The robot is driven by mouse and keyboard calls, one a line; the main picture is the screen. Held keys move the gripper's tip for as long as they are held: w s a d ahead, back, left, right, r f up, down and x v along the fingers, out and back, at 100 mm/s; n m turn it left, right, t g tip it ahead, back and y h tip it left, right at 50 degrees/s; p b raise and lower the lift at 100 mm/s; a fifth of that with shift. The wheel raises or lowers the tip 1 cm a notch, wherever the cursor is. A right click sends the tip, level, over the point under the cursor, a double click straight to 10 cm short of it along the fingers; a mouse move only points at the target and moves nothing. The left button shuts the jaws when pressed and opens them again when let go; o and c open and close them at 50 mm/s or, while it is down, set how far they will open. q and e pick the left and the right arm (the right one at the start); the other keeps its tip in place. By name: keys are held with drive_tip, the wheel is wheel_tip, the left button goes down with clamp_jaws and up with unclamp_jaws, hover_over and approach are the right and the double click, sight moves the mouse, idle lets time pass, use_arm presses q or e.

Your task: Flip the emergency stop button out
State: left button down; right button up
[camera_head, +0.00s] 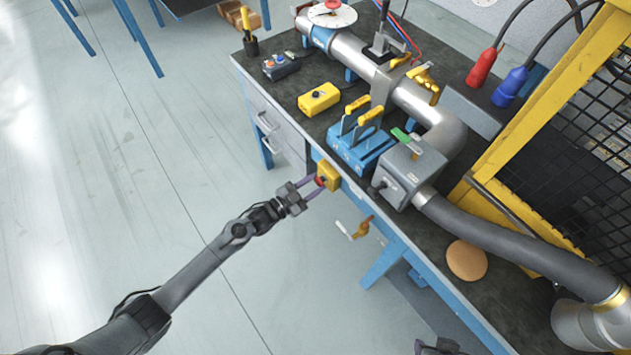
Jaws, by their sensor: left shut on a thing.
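The emergency stop is a yellow box (330,174) on the front edge of the bench, with a red button (320,181) facing outward. My left gripper (314,187) reaches it from the lower left. Its two fingers are around the red button and shut on it, one on each side, and they hide part of the button. I cannot tell whether the button is in or out. Part of my right arm (440,347) shows at the bottom edge; its fingers are not clear.
The bench (300,125) carries a yellow box with a black knob (319,99), a blue unit with yellow levers (361,146), a grey box (405,178) and a metal pipe (355,55). A yellow-handled valve (362,228) sticks out below the edge. The floor at left is clear.

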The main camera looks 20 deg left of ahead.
use_arm(q)
drive_tip(key=shift+s+a+r, duration=0.1)
drive_tip(key=shift+s+a, duration=0.1)
drive_tip(key=shift+s, duration=0.15)
use_arm(e)
drive_tip(key=shift+r, duration=0.3)
use_arm(q)
drive_tip(key=c, duration=1.1)
unclamp_jaws()
drive_tip(key=o, duration=0.4)
drive_tip(key=shift+s, duration=0.1)
use_arm(e)
drive_tip(key=shift+s+a, duration=0.1)
use_arm(q)
drive_tip(key=shift+a, duration=0.1)
